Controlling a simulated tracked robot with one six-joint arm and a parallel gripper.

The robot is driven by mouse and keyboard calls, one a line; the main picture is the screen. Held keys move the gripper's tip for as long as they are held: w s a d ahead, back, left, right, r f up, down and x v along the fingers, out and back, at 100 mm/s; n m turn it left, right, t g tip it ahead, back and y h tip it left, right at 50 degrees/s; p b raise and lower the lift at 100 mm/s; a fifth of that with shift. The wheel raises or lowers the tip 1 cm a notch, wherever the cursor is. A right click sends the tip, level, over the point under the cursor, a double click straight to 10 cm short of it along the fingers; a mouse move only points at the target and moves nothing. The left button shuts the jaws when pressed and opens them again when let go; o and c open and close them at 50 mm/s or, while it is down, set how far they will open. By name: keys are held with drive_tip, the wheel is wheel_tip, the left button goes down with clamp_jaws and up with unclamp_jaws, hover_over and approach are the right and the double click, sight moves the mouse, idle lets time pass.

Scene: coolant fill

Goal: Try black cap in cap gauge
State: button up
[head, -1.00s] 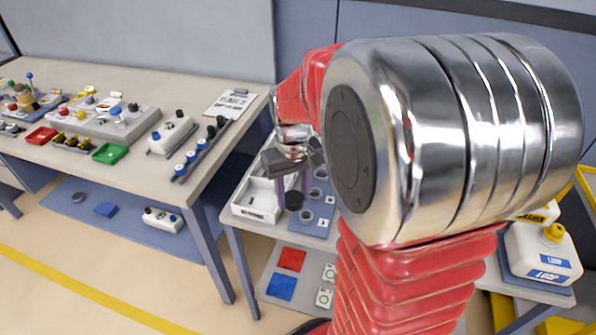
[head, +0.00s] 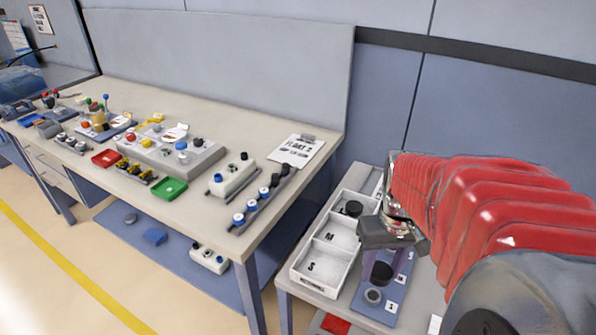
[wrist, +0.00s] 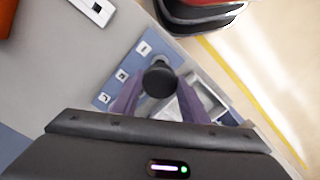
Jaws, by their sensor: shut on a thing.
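My gripper (head: 380,275) is shut on a black cap (head: 382,272), held between its purple fingers. The cap also shows from above in the wrist view (wrist: 159,80), between the fingers. The cap gauge, a blue plate (head: 364,306) with grey rings and white letter labels, lies under the gripper. One ring (head: 373,295) shows just below the cap; the cap looks above it, but I cannot tell the exact gap. My gripper hides part of the plate. In the wrist view the plate (wrist: 125,87) shows left of the cap.
A white tray (head: 298,273) with lettered compartments stands left of the gauge; a second black cap (head: 352,208) sits in its far compartment. A clipboard (head: 296,151), a green tray (head: 170,189) and a row of caps lie on the larger bench (head: 120,180) at left.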

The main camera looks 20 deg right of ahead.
sight(377, 283)
drive_tip(key=shift+f, duration=2.7)
drive_tip(key=shift+s+f, duration=0.1)
drive_tip(key=shift+f, duration=1.1)
idle(0.3)
drive_tip(key=o, duration=1.1)
drive_tip(key=shift+r, duration=0.1)
wheel_tip(377, 283, up, 14)
drive_tip(key=shift+f, duration=0.25)
idle(0.6)
